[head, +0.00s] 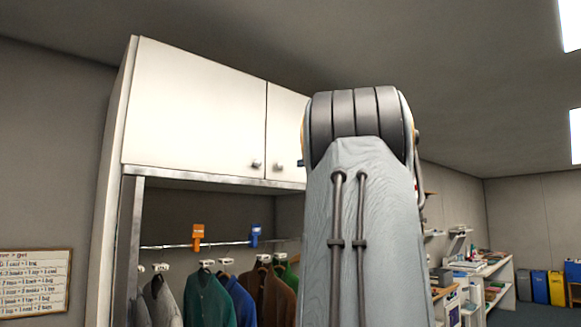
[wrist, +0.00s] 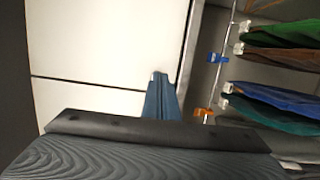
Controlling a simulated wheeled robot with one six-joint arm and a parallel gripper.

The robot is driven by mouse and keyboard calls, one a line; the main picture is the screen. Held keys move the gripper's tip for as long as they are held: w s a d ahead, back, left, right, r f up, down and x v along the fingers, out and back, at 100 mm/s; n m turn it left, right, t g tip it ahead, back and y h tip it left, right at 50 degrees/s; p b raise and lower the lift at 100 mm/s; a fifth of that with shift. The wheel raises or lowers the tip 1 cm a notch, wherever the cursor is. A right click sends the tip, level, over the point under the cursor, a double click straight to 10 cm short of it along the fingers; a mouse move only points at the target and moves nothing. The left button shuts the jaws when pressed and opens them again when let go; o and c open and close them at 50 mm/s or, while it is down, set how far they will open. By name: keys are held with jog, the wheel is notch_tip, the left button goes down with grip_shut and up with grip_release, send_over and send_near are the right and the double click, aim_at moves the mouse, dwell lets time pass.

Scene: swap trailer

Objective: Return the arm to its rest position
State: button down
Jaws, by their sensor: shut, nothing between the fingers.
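My arm stands raised in the head view, a large grey link with a dark ribbed joint at its top, right of centre. It hides part of the cabinet and the clothes rail. In the wrist view my gripper (wrist: 159,78) is shut, its blue-grey fingers together with nothing between them. It points towards the white cabinet doors (wrist: 110,45), near their lower edge; I cannot tell the exact gap. The same white cabinet (head: 195,110) fills the upper middle of the head view, both doors closed.
Below the cabinet, jackets (head: 210,300) hang on a rail (head: 215,244) with orange (head: 198,236) and blue (head: 255,235) tags. Shelves (head: 497,268) and coloured bins (head: 540,286) stand far right. Open air lies right of my arm.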

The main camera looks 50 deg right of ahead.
jog(key=shift+s+d, duration=0.25)
jog(key=shift+s, duration=0.15)
